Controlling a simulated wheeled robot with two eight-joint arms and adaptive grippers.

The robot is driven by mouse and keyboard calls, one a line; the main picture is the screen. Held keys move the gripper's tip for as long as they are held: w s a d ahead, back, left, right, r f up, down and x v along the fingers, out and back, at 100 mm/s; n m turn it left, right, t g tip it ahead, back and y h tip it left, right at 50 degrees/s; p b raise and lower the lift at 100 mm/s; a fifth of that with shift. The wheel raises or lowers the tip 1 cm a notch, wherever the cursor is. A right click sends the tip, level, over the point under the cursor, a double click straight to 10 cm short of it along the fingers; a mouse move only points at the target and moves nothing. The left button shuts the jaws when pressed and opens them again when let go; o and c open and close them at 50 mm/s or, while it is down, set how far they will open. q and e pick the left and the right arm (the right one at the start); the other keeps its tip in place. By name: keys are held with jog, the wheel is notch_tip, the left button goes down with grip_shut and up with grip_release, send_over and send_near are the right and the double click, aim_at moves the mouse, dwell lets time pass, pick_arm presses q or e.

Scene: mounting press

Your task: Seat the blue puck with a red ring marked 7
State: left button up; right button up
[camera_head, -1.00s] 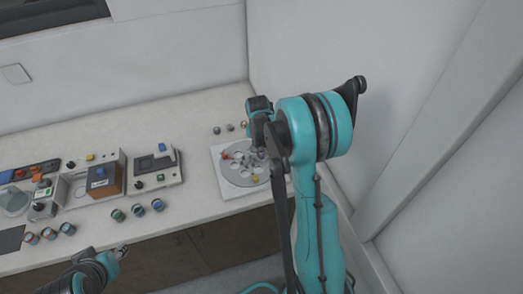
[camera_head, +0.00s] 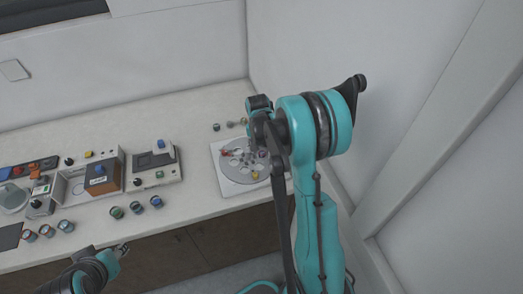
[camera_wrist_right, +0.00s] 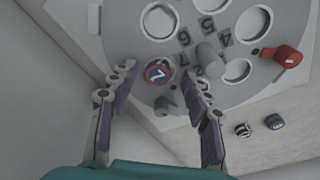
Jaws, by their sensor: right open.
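The blue puck with a red ring marked 7 (camera_wrist_right: 158,72) sits in a round opening near the rim of the grey disc (camera_wrist_right: 115,35), face up, in the right wrist view. I cannot tell how deep it sits. My right gripper (camera_wrist_right: 160,80) is open, with one finger on each side of the puck and gaps between. In the head view the disc (camera_head: 229,180) lies on a white base, and my right arm hides part of it and the gripper's fingertips. My left gripper (camera_head: 122,249) is low at the left, in front of the counter; its fingers are too small to read.
A red lever (camera_wrist_right: 288,57) and a grey central post (camera_wrist_right: 211,60) stand on the disc. Two small dark pieces (camera_wrist_right: 274,121) lie beside it. Several pucks (camera_head: 136,207) and devices (camera_head: 154,165) occupy the counter's left. A wall rises close on the right.

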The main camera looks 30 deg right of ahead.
notch_tip(320, 180, up, 12)
jog(key=a, duration=0.1)
jog(key=shift+s, duration=0.45)
jog(key=shift+a+f, duration=0.1)
jog(key=shift+f, duration=0.05)
dwell(0.4)
jog(key=s+a+r+n+t+y+b, duration=0.1)
jog(key=s+a+r+n+t, duration=0.1)
jog(key=s+a+n+t, duration=0.4)
jog(key=s+a+n, duration=0.5)
jog(key=s+a, duration=0.5)
jog(key=s, duration=0.2)
jog(key=shift+a+b, duration=0.3)
jog(key=shift+b, duration=0.1)
